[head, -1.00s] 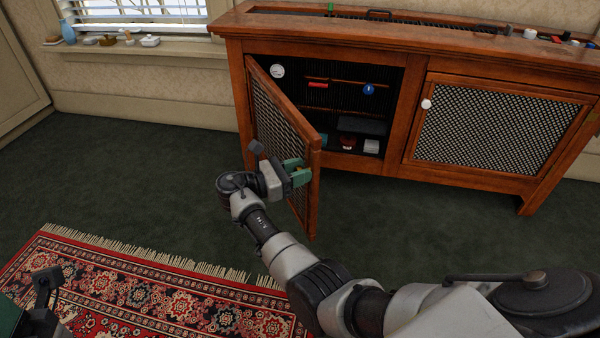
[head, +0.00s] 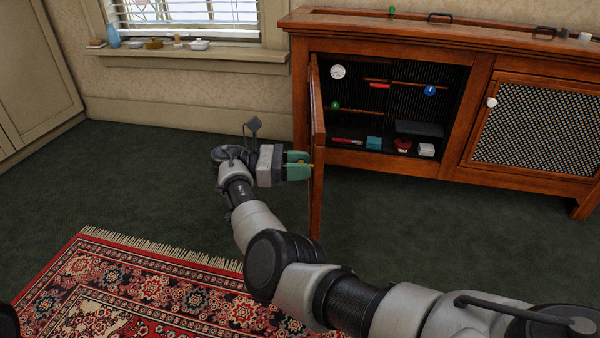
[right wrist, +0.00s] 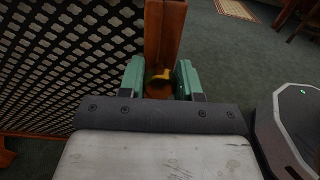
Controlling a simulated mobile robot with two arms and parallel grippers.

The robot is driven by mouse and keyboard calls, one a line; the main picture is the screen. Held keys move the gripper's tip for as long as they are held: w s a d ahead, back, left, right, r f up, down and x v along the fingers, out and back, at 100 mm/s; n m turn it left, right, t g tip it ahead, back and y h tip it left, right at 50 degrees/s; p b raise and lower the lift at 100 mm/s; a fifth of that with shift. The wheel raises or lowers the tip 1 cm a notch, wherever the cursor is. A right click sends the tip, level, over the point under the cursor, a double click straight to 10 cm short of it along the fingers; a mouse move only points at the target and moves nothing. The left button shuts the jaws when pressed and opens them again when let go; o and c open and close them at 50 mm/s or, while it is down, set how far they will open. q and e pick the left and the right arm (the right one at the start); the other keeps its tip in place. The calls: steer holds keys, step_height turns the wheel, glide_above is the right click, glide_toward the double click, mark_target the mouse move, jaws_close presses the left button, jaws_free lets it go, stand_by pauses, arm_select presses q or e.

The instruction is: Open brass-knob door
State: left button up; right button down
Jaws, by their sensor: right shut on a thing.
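The brass-knob door (head: 317,205) of the wooden cabinet stands wide open, seen almost edge-on in the head view. Its lattice panel (right wrist: 50,60) fills the left of the right wrist view. My right gripper (head: 303,166) is at the door's free edge. In the right wrist view its green fingers (right wrist: 160,82) are shut on the brass knob (right wrist: 161,75), which shows between them, partly hidden. My left gripper is not in view; only a dark bit at the lower left corner may be part of that arm.
The open cabinet interior (head: 350,92) holds several small items, including a white dial (head: 338,72) and a dark box (head: 420,129). The right door (head: 535,130), with a white knob (head: 491,102), is shut. Green carpet is clear around the door; a red rug (head: 150,295) lies in front.

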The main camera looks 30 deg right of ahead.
steer(key=shift+a+f, duration=0.1)
steer(key=shift+a, duration=0.1)
steer(key=c, duration=0.8)
jaws_free()
steer(key=shift+w, duration=0.1)
